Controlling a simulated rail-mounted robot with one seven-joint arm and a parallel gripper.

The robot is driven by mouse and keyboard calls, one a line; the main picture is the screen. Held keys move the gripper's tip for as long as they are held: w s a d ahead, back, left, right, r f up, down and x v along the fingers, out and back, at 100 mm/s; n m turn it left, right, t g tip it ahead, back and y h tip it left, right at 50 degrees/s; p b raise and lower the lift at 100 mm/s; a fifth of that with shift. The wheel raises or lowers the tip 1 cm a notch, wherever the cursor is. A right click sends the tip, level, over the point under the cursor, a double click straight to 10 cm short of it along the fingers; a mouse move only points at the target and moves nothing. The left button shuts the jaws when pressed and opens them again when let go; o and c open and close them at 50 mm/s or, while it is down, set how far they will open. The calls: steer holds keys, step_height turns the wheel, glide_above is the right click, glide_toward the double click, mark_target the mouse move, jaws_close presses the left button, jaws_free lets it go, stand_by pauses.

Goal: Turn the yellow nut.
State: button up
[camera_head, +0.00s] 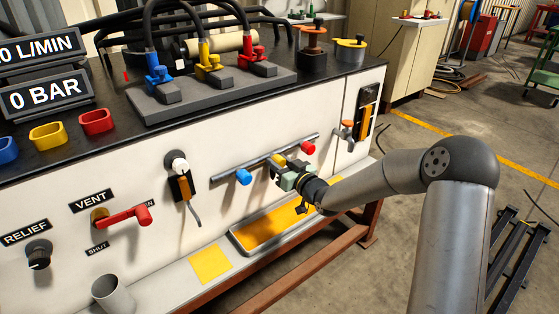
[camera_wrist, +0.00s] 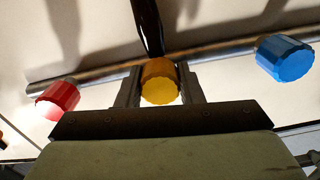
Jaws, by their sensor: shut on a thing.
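The yellow nut (camera_wrist: 160,82) sits on a horizontal metal rail on the front panel, between the jaws of my gripper (camera_wrist: 160,90) in the wrist view. The jaws stand on both sides of it and are shut on it. In the head view my gripper (camera_head: 281,166) reaches the rail (camera_head: 230,163) from the right, and the yellow nut is mostly hidden behind it. The blue nut (camera_head: 243,177) is left of my gripper in the head view, and the red nut (camera_head: 308,148) is right of it. In the wrist view the red nut (camera_wrist: 58,100) is left and the blue nut (camera_wrist: 285,58) is right.
Below the rail is a tray with a yellow bottom (camera_head: 270,232). Several hoses run above the bench top.

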steer(key=shift+f+m+p, duration=0.1)
steer(key=shift+m+p, duration=0.25)
steer(key=shift+m, duration=0.75)
steer(key=o, duration=1)
steer(key=shift+c, duration=0.2)
steer(key=p+v, duration=0.2)
steer(key=v, duration=1.5)
steer(key=shift+s, duration=0.25)
steer(key=shift+d, duration=0.15)
